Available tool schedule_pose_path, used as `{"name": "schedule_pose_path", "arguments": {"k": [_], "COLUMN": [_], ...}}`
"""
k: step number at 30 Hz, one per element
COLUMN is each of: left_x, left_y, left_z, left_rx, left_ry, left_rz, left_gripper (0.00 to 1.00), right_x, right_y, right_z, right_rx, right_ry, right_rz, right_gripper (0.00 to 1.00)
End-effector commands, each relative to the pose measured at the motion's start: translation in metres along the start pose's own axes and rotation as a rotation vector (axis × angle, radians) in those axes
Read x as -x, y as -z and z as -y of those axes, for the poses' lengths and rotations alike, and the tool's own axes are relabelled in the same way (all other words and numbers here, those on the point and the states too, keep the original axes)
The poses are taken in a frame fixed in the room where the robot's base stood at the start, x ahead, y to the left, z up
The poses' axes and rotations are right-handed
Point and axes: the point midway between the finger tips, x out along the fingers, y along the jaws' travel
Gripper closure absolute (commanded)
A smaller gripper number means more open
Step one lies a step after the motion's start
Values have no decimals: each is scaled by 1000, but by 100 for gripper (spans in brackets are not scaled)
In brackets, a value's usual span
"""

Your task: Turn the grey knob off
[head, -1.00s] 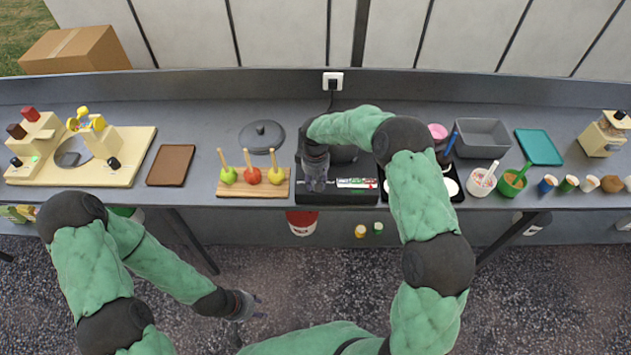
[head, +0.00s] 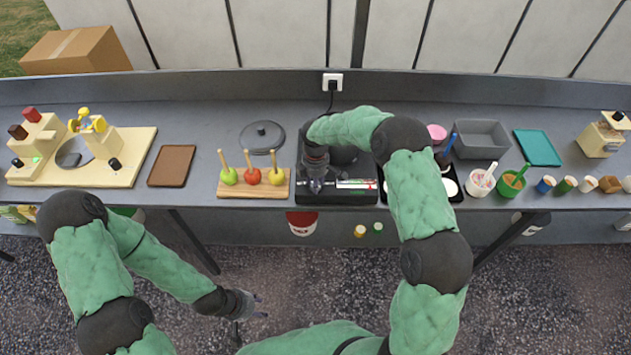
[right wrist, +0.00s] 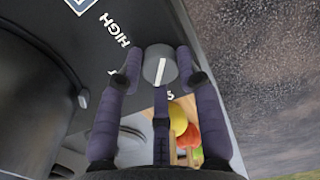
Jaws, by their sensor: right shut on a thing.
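The grey knob (right wrist: 160,66) sits on the front of a black cooker (head: 345,197), with a white pointer line running nearly up and down in the right wrist view. The word HIGH is printed to its upper left; other lettering is partly hidden by the fingers. My right gripper (right wrist: 159,76) is shut on the knob, one finger at each side. In the head view my right gripper (head: 316,186) hides the knob. My left gripper (head: 254,304) hangs empty in front of the counter, low over the ground, its fingers apart.
A dark pot (head: 345,155) stands on the cooker, close to my right gripper. A board of apples on sticks (head: 226,193) is just left of it. A dark lid (head: 262,137) lies behind the board. Black pans, tubs and a grey bin (head: 482,139) stand to the right.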

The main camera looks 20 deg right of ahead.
Motion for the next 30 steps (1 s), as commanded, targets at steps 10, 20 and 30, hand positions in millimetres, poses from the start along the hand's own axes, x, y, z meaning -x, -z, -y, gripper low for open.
{"name": "schedule_pose_path", "arguments": {"k": [10,20,30], "left_x": [4,6,6], "left_y": [0,0,0], "left_z": [-2,-2,-2], "left_rx": [0,0,0], "left_ry": [0,0,0], "left_rz": [0,0,0], "left_gripper": [60,60,60], "right_x": [0,0,0], "right_y": [0,0,0], "right_z": [0,0,-1], "right_rx": [248,354,370], "right_ry": [-1,-2,-2], "right_rz": [0,0,0], "right_gripper": [97,97,97]}}
